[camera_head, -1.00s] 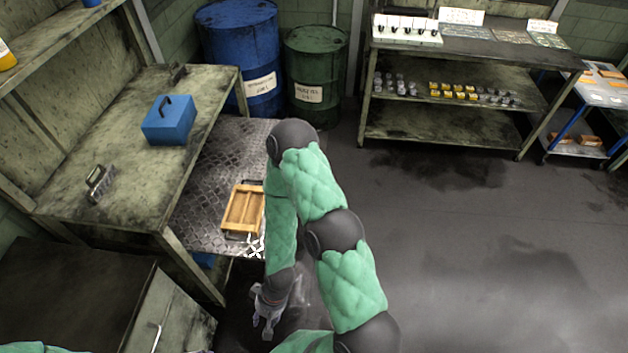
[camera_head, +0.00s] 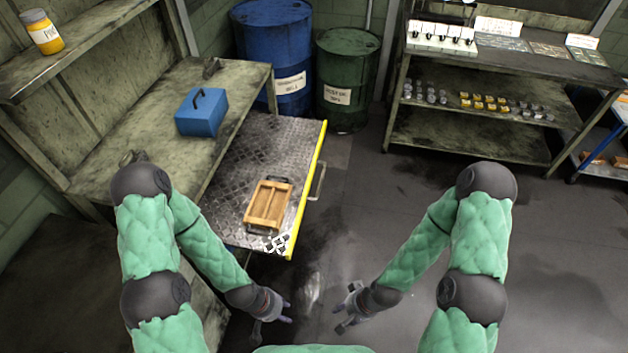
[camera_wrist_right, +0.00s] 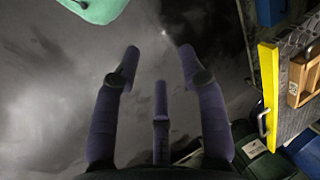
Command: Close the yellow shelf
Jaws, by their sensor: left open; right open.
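The yellow shelf is a metal tread-plate drawer (camera_head: 233,170) with a yellow front edge (camera_head: 308,185) and a metal handle (camera_head: 318,182). It is pulled out from under the workbench. A wooden tray (camera_head: 268,205) lies on it. My left gripper (camera_head: 274,322) is in front of the shelf's near end, apart from it. My right gripper (camera_head: 345,310) is to the right of it, also apart and empty. In the right wrist view, my right gripper (camera_wrist_right: 158,65) has its fingers spread over bare floor, and the shelf's yellow edge (camera_wrist_right: 268,95) and handle (camera_wrist_right: 262,122) show at the right.
The workbench (camera_head: 110,150) holds a blue box (camera_head: 202,112). A blue barrel (camera_head: 272,50) and a green barrel (camera_head: 346,75) stand behind the shelf. A rack (camera_head: 480,135) stands at the back right. The floor (camera_head: 385,215) right of the shelf is clear.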

